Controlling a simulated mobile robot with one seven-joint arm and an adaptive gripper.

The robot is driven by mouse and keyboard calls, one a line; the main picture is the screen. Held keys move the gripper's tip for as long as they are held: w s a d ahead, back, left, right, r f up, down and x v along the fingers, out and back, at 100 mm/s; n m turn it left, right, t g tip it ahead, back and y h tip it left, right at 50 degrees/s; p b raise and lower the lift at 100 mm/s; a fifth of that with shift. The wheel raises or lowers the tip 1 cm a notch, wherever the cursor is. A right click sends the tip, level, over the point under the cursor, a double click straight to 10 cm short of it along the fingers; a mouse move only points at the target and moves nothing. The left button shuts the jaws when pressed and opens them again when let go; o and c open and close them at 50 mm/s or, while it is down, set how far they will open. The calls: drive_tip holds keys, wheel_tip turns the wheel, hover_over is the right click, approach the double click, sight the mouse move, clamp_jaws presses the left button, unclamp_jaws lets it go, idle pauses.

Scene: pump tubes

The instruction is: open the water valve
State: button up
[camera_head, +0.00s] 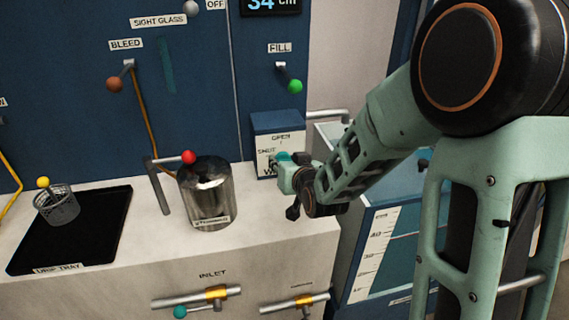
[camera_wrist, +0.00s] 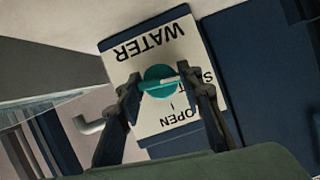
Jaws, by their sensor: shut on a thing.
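The water valve is a round teal knob (camera_wrist: 158,74) on a white plate (camera_wrist: 150,122) marked WATER and OPEN, upside down in the wrist view. A third word, probably SHUT, is partly hidden by a finger. A pale stripe on the knob runs from its middle to the right, towards that partly hidden word. My gripper (camera_wrist: 163,86) is shut on the knob, one finger on each side. In the head view my gripper (camera_head: 290,162) is at the front of the blue valve box (camera_head: 276,121), and a little teal shows there.
A steel canister (camera_head: 208,190) stands left of the box on the pale counter, beside a red-knobbed lever (camera_head: 188,157). A black drip tray (camera_head: 95,235) holds a mesh basket (camera_head: 60,208). A water tank with a scale (camera_head: 372,255) is below my arm.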

drive_tip(key=m+y, duration=0.2)
drive_tip(key=m, duration=0.1)
drive_tip(key=shift+d, duration=0.15)
drive_tip(key=m+y+p, duration=0.2)
drive_tip(key=m, duration=0.1)
drive_tip(key=shift+w, duration=0.1)
drive_tip(key=m+y+p, duration=0.1)
drive_tip(key=m, duration=0.2)
drive_tip(key=shift+f+y, duration=0.1)
drive_tip(key=shift+y, duration=0.2)
drive_tip(key=shift+m+t+y, duration=0.5)
drive_tip(key=shift+m+t, duration=0.2)
drive_tip(key=shift+m, duration=1)
drive_tip(key=o, duration=1.2)
drive_tip(key=shift+c, duration=0.2)
drive_tip(key=shift+f, duration=0.1)
